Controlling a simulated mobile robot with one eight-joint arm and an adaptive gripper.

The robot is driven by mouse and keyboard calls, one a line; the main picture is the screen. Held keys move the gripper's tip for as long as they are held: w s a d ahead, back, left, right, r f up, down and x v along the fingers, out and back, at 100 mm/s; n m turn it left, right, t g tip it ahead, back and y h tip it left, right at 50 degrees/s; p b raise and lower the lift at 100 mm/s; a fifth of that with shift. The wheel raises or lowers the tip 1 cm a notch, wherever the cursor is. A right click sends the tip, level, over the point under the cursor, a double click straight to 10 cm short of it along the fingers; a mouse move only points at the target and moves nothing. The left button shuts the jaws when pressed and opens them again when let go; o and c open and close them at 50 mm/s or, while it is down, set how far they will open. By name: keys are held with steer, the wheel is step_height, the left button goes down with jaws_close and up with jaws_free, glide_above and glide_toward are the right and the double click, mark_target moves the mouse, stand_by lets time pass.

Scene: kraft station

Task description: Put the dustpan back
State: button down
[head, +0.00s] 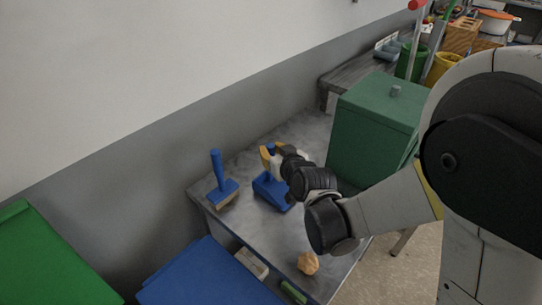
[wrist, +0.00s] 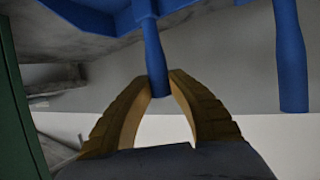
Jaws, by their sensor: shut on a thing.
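The blue dustpan (head: 270,191) is over the left part of the grey metal table, its handle pointing up. My gripper (head: 268,153) is at the top of that handle, with its yellow fingers partly hidden by my wrist. In the wrist view my gripper (wrist: 160,82) is shut on the blue dustpan handle (wrist: 152,50), one finger on each side. The pan (wrist: 105,22) spans the top of that view. I cannot tell whether the pan touches the table. A blue-handled brush (head: 220,182) stands upright left of the dustpan; its handle (wrist: 290,55) also shows in the wrist view.
A green lidded box (head: 375,122) stands right of my gripper on the grey table (head: 250,228). A small tan lump (head: 308,263) lies near the front edge. Blue (head: 208,278) and green (head: 50,262) lids are at lower left. The wall (head: 150,165) is close behind.

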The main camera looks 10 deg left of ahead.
steer(key=shift+f, duration=0.35)
steer(key=c, duration=1.4)
jaws_free()
steer(key=shift+o, duration=0.2)
steer(key=shift+s+r, duration=0.1)
steer(key=shift+r, duration=0.1)
steer(key=s+d+r+m+g+h+p, duration=0.1)
steer(key=s+d+r+m+h, duration=0.1)
steer(key=s+d, duration=0.6)
steer(key=s+d+r+m+g+h+p, duration=0.1)
steer(key=s+d+r, duration=0.3)
steer(key=s+d, duration=0.4)
steer(key=s+d+r+m+g+h+p, duration=0.2)
steer(key=s+d, duration=0.7)
steer(key=d, duration=0.6)
steer(key=shift+r+m+g+h, duration=0.3)
steer(key=shift+r+m+h, duration=0.45)
steer(key=shift+h, duration=0.35)
